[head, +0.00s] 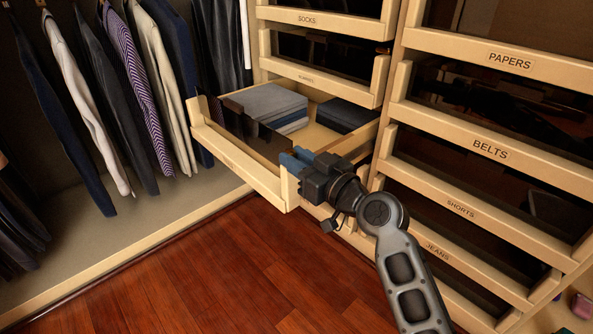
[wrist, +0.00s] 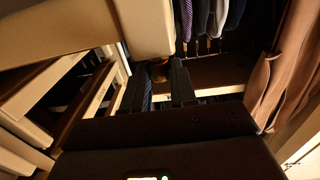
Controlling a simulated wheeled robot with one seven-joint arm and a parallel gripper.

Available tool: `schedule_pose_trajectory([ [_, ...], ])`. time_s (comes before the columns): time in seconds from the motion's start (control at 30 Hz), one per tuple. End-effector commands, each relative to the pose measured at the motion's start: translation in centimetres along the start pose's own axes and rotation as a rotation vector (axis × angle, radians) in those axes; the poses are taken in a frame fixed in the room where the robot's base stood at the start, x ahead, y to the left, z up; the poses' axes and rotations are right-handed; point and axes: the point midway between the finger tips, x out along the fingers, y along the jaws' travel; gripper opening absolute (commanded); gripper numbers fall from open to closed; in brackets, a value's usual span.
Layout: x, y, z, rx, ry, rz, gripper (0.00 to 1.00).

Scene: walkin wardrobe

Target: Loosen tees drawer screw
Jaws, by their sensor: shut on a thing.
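The open wooden drawer (head: 240,165) is pulled out below the one labelled "SOCKS" and another hard-to-read label. Its own label is too faint to read. It holds folded grey-blue clothes (head: 268,101) and a dark folded pile (head: 345,115). My gripper (head: 292,160) is at the drawer's near right front corner, with its bluish fingers against the side. In the wrist view, the fingers (wrist: 158,88) are closed around a small brass-coloured screw (wrist: 160,70) beside the pale drawer wood (wrist: 148,25). Most of the screw is hidden.
Drawers labelled "PAPERS" (head: 509,61), "BELTS" (head: 490,149), "SHORTS" (head: 460,209) and "JEANS" (head: 437,252) stand shut on the right. Hanging clothes (head: 130,85) fill the left. The reddish wooden floor (head: 210,270) in front is clear.

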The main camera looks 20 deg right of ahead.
Motion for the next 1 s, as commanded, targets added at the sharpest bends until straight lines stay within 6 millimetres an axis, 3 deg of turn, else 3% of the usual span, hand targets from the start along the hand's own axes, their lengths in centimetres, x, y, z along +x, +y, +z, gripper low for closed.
schedule_pose_trajectory([
  [0.37,-0.21,0.07,0.21,-0.002,-0.004,-0.014,0.0],
  [0.4,-0.22,0.07,0.21,-0.002,-0.004,-0.013,0.28],
  [0.63,-0.17,0.06,0.09,-0.002,-0.002,-0.013,0.51],
  [1.0,-0.86,0.09,0.02,-0.001,-0.001,-0.012,0.53],
])
